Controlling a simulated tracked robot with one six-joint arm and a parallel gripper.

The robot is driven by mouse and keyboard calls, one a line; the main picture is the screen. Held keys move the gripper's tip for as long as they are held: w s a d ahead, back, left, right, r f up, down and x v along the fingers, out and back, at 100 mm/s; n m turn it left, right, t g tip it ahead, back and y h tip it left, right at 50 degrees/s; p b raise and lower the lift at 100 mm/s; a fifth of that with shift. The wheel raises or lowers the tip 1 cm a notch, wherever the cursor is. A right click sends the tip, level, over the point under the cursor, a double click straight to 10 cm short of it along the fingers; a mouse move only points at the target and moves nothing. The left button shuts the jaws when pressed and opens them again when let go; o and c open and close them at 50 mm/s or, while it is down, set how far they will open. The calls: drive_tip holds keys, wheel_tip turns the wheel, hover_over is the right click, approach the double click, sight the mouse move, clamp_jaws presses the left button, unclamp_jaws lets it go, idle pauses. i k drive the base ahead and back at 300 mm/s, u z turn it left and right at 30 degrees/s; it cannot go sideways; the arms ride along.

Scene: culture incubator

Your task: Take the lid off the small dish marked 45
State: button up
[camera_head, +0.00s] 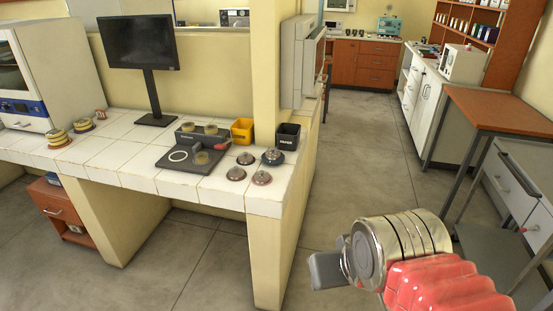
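Several small round dishes stand on the white tiled bench (120,165), and no marking 45 is legible on any of them. Dark-rimmed dishes (236,174) sit at the bench's right end, near its front edge. Pale yellowish dishes (201,158) are on and behind a dark grey device with a white ring. Stacked dishes (58,138) stand at the left. Which dish is the marked one, I cannot tell. My gripper (325,270) is at the lower right, in front of the bench and apart from all dishes. Its finger opening is not clearly visible.
A yellow bin (242,131) and a black bin (287,137) stand behind the right-end dishes. A monitor (140,45) and a white incubator-like box (45,75) are at the left. A cream pillar (265,70) rises behind the bench. Open floor lies to the right.

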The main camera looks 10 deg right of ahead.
sight(272, 151)
drive_tip(key=k, duration=0.3)
drive_tip(key=z, duration=1.15)
drive_tip(key=i, duration=2.4)
drive_tip(key=u, duration=0.05)
